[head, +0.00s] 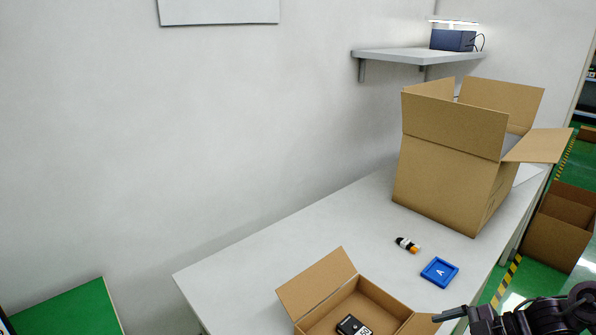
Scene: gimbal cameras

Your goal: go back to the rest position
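My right gripper (448,315) shows at the lower right edge, dark, pointing left, with its arm coming in from the right. Its tip is beside the right flap of the small open cardboard box (377,293); I cannot tell whether they touch. Only part of the gripper shows, and whether its fingers are open or shut is unclear. I see nothing held in it. My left gripper is not in view.
The white table (260,270) runs along the wall. The small box holds a black item (353,327). A blue square tray marked A (439,272), a small black-and-orange item (407,245) and a large open cardboard box (447,170) stand further back. A shelf (415,56) hangs above.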

